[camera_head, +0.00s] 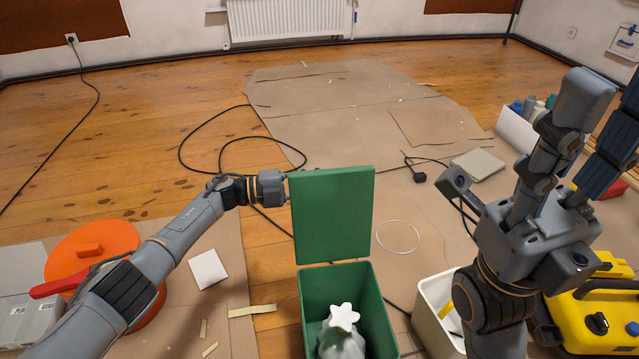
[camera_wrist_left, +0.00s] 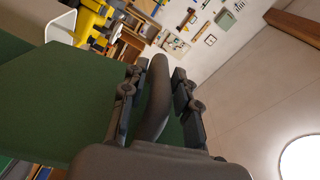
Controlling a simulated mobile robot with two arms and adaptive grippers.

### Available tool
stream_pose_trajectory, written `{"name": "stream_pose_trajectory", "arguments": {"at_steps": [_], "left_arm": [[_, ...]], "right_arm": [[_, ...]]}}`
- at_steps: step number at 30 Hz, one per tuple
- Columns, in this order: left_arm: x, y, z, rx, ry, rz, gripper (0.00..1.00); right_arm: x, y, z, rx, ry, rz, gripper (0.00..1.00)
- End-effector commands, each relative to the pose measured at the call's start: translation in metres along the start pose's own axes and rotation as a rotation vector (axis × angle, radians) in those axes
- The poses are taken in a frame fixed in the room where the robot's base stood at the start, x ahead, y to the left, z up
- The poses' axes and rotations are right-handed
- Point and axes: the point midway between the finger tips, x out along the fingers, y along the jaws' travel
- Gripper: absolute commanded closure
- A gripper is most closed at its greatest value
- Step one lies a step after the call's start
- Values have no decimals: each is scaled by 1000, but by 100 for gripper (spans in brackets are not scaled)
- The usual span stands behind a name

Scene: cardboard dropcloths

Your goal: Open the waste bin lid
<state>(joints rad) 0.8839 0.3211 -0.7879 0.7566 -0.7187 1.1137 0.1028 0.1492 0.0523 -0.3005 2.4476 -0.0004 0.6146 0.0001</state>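The green waste bin (camera_head: 385,315) stands at the bottom centre of the head view. Its green lid (camera_head: 333,215) is raised and stands about upright above the bin's back edge. The bin's mouth is uncovered. My left gripper (camera_wrist_left: 158,100) is at the lid's upper left edge; in the head view its fingers are hidden at or behind the lid. In the left wrist view the fingers are apart, with a dark curved piece between them that I cannot identify. The green lid surface (camera_wrist_left: 60,105) lies beside and behind them. My right arm is raised at the right; its fingertips are unclear.
A pale container (camera_head: 435,300) and a yellow case (camera_head: 600,310) stand to the right. An orange round thing (camera_head: 95,245) is at left. Cardboard (camera_head: 330,110) and a black cable lie on the floor behind.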

Motion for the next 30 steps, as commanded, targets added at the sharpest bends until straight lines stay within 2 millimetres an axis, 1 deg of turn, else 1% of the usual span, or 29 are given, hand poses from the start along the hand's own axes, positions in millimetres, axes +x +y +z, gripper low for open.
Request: {"name": "stream_pose_trajectory", "arguments": {"at_steps": [9, 13, 17, 24, 27, 30], "left_arm": [[0, 0, 0, -1, 1, 0, 57], [-8, 1, 0, -2, -1, 0, 57], [-30, 1, 0, -1, -2, 1, 57], [-82, 1, 1, -2, -2, 1, 57], [-99, 0, 0, -1, -1, 0, 57], [-111, 0, 0, -1, -1, 1, 57]], "right_arm": [[0, 0, 0, 0, 0, 1, 60], [0, 0, 0, -1, 0, 1, 60], [0, 0, 0, -1, 0, 0, 60], [0, 0, 0, 0, 0, 0, 60], [0, 0, 0, 0, 0, 0, 60], [0, 0, 0, 0, 0, 0, 60]]}}
